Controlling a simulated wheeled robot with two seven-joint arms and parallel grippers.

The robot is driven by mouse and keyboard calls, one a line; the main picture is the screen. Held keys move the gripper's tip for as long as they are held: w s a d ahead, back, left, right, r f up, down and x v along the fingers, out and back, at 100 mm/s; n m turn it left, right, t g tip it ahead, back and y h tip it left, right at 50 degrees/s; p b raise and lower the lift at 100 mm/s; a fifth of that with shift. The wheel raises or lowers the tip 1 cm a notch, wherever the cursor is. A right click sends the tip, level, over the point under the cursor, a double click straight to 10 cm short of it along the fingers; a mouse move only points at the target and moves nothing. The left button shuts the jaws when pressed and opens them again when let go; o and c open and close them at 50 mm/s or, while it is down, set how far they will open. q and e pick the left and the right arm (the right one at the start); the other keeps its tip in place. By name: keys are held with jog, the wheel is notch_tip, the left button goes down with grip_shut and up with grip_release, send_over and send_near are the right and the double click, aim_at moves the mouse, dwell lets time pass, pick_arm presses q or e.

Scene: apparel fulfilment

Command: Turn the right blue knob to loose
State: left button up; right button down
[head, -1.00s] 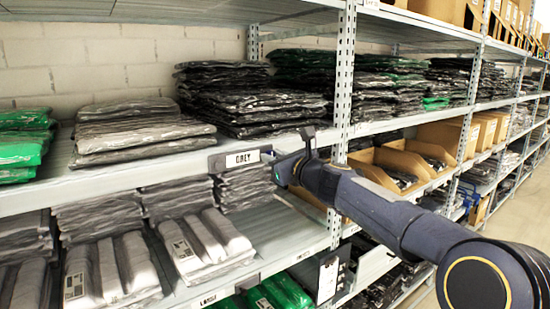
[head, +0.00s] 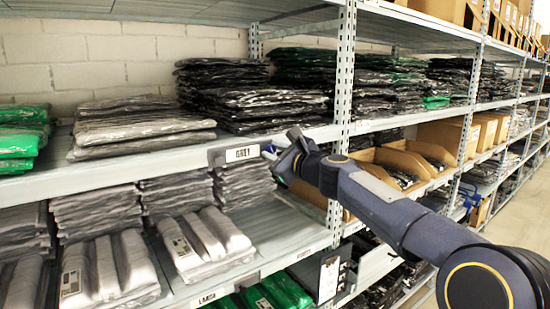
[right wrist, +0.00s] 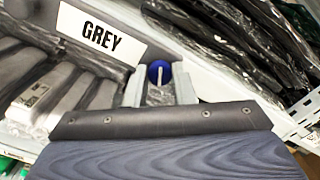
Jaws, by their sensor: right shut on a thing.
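The blue knob (right wrist: 160,70) shows in the right wrist view, just right of the GREY label (right wrist: 101,35). My right gripper (right wrist: 160,85) has its two fingers on either side of the knob and is shut on it. A pale slot or bar crosses the knob's face. In the head view my right gripper (head: 270,153) is at the shelf's front edge, right beside the GREY label (head: 242,153), and mostly hides the knob. Only a small blue patch shows there. My left gripper is not in view.
The shelf (head: 110,176) holds stacks of grey (head: 140,122), dark (head: 240,95) and green (head: 20,135) bagged garments. A metal upright (head: 344,80) stands just right of my gripper. More bagged grey garments (head: 205,245) lie on the shelf below.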

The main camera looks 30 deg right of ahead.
jog(key=n+b, duration=0.3)
jog(key=n, duration=0.3)
jog(key=shift+f, duration=0.15)
jog(key=n+b, duration=0.1)
jog(key=n, duration=0.2)
jog(key=shift+n+b, duration=0.3)
jog(key=shift+n, duration=0.1)
jog(key=shift+n+b, duration=0.65)
jog(key=shift+n, duration=0.75)
jog(key=c, duration=1.2)
grip_release()
